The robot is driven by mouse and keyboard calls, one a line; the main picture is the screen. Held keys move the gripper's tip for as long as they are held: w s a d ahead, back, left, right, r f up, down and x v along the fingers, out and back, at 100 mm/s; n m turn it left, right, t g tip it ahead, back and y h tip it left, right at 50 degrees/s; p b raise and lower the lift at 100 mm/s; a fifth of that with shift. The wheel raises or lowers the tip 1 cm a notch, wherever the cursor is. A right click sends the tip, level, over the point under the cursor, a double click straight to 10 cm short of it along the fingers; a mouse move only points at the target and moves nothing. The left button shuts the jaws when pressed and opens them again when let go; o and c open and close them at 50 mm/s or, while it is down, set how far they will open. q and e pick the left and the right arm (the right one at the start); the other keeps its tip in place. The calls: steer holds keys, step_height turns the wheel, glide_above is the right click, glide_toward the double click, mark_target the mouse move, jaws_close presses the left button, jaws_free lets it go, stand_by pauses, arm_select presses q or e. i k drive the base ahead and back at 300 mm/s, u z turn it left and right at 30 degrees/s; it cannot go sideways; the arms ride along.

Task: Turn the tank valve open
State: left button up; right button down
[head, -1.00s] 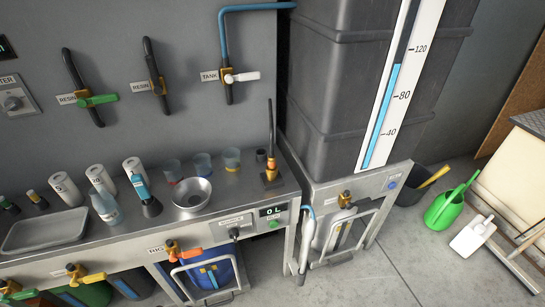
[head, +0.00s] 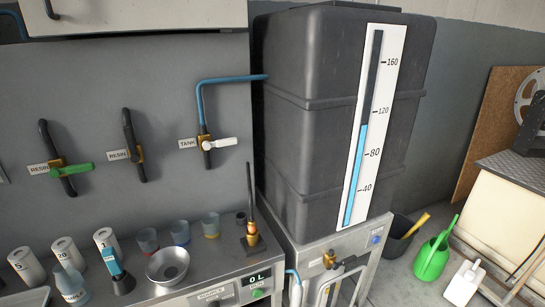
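The tank valve has a white lever (head: 220,143) on a brass body (head: 205,142), on the grey wall right of a small "TANK" label (head: 187,143). The lever points right, roughly level, across the upright pipe. A blue pipe (head: 228,79) runs up from the valve and right into the large dark grey tank (head: 290,130). The tank's gauge (head: 375,125) shows a blue column up to about the 110 level. Neither of my grippers is in view.
A green-lever resin valve (head: 72,169) and another resin valve (head: 134,150) are on the wall to the left. Below, the metal bench (head: 205,265) holds bottles, cups, a steel bowl (head: 167,265) and a brass fitting (head: 252,235). A green watering can (head: 432,260) stands on the floor at right.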

mark_target(207, 145)
steer(key=z, duration=2.05)
steer(key=i, duration=0.7)
steer(key=u, duration=1.75)
